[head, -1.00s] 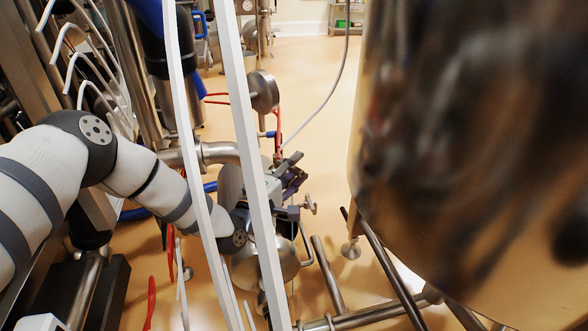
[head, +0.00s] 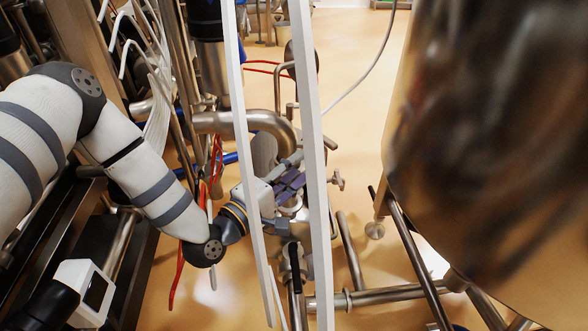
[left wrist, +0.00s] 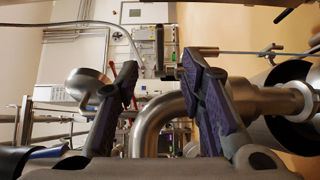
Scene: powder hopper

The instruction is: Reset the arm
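My left arm (head: 145,180) comes in from the left and bends down at its elbow. My left gripper (head: 290,182) is among steel pipework in the middle of the head view, partly hidden behind two pale upright bars. In the left wrist view, my left gripper (left wrist: 160,78) has its two purple-padded fingers spread apart, with no object held between them. A bent steel pipe (left wrist: 160,115) shows beyond and between the fingers; I cannot tell whether anything touches it. My right gripper is not in view.
Pale upright bars (head: 315,180) stand in front of the gripper. A large shiny steel vessel (head: 480,180) fills the right side. A curved steel pipe (head: 255,120) lies just behind the gripper, with low pipes (head: 380,295) below. Open tan floor (head: 350,120) lies beyond.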

